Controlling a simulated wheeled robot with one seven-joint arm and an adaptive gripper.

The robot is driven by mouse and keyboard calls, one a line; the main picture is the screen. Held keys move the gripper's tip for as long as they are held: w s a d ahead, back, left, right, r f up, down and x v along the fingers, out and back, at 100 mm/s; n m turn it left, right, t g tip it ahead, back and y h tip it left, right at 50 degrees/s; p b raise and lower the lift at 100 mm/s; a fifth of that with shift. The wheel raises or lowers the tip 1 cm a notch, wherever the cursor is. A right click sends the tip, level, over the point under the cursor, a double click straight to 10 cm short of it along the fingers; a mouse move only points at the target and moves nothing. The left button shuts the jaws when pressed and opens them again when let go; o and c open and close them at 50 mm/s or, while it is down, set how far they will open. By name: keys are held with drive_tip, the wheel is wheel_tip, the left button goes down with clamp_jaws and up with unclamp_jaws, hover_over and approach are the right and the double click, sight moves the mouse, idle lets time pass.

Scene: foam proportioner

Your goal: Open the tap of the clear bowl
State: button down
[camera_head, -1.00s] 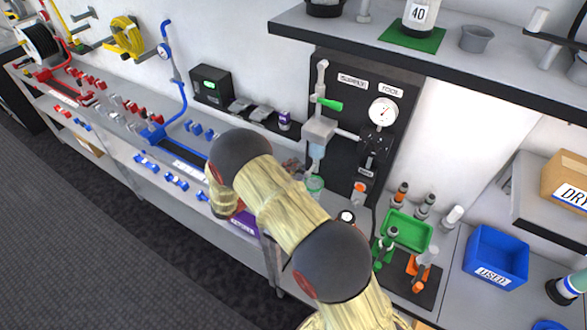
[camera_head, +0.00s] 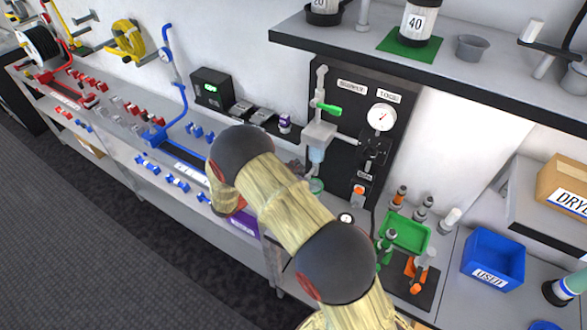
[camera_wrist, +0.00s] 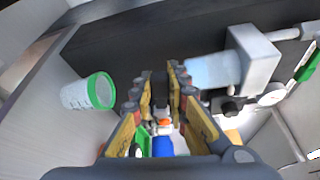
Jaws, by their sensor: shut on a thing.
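The clear bowl (camera_head: 316,155) hangs under a grey block (camera_head: 319,134) on the dark wall panel. In the wrist view the bowl (camera_wrist: 212,70) is a pale blue cylinder lying to the right of the fingertips, its lower end towards them. My gripper (camera_wrist: 160,82) has its fingertips close together around a small dark piece just off that end. This piece appears to be the bowl's tap, but the fingers mostly hide it. In the head view my arm hides most of the gripper. I cannot tell which way the tap is turned.
A clear cup with a green rim (camera_head: 315,186) stands below the bowl; it also shows left of the fingers in the wrist view (camera_wrist: 88,92). A green lever (camera_head: 328,106) and a gauge (camera_head: 381,117) are on the panel. A green tray (camera_head: 407,232) stands to the right.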

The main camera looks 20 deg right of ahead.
sight(301, 173)
drive_tip(key=shift+s+d+r+m+y+p, duration=0.1)
drive_tip(key=shift+s+r+m+y+p, duration=0.15)
drive_tip(key=shift+r+m+y+p, duration=0.6)
drive_tip(key=m, duration=0.1)
drive_tip(key=m+p, duration=0.1)
drive_tip(key=shift+s+d+r+m+t+y, duration=0.2)
drive_tip(key=shift+s+r+m+t+y, duration=0.1)
drive_tip(key=shift+r+m, duration=0.1)
drive_tip(key=shift+s+d+r+m+t+y, duration=0.25)
drive_tip(key=shift+s+m+t+y, duration=0.1)
drive_tip(key=shift+m, duration=0.4)
drive_tip(key=shift+s+d+r+m+t+y, duration=0.2)
drive_tip(key=shift+s+m+t+y, duration=0.1)
drive_tip(key=shift+m, duration=0.4)
drive_tip(key=c, duration=1.7)
unclamp_jaws()
drive_tip(key=shift+w+r, duration=0.1)
